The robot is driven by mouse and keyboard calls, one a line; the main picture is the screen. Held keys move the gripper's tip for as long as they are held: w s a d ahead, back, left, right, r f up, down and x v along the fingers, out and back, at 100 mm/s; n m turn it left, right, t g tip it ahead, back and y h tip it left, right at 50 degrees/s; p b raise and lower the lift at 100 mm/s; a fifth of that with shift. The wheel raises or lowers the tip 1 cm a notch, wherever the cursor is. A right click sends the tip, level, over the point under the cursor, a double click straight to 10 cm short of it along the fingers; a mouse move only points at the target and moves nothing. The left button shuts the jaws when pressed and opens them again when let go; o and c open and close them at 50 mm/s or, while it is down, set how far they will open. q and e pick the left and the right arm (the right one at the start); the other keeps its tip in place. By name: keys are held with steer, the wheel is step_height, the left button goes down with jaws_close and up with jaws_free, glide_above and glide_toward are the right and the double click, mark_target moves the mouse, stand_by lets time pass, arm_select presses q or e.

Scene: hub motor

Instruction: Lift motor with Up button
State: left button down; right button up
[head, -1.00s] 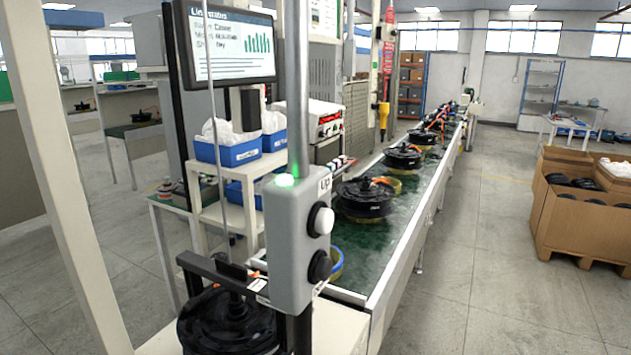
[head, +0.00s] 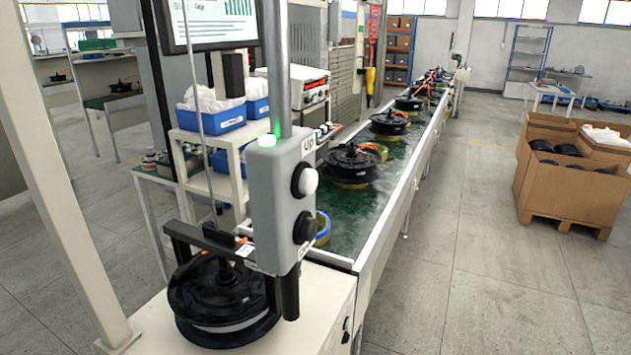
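A grey control box (head: 282,206) hangs on a metal pole at the centre left of the head view, with a lit green lamp (head: 267,141) on top. Its side face, near the "Up" label (head: 308,145), carries a white button (head: 305,180) above a black button (head: 306,228). A black hub motor (head: 222,298) sits on a cream stand (head: 322,300) below the box. A dark lifting bracket (head: 205,238) is above the motor; the box partly hides the area, and I cannot tell whether they are attached. Neither gripper shows.
A green conveyor (head: 345,215) with several black motors runs away behind the box. A cardboard box (head: 568,190) stands on the floor at right. A cream upright post (head: 52,170) is at left. A shelf with blue bins (head: 211,116) stands behind.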

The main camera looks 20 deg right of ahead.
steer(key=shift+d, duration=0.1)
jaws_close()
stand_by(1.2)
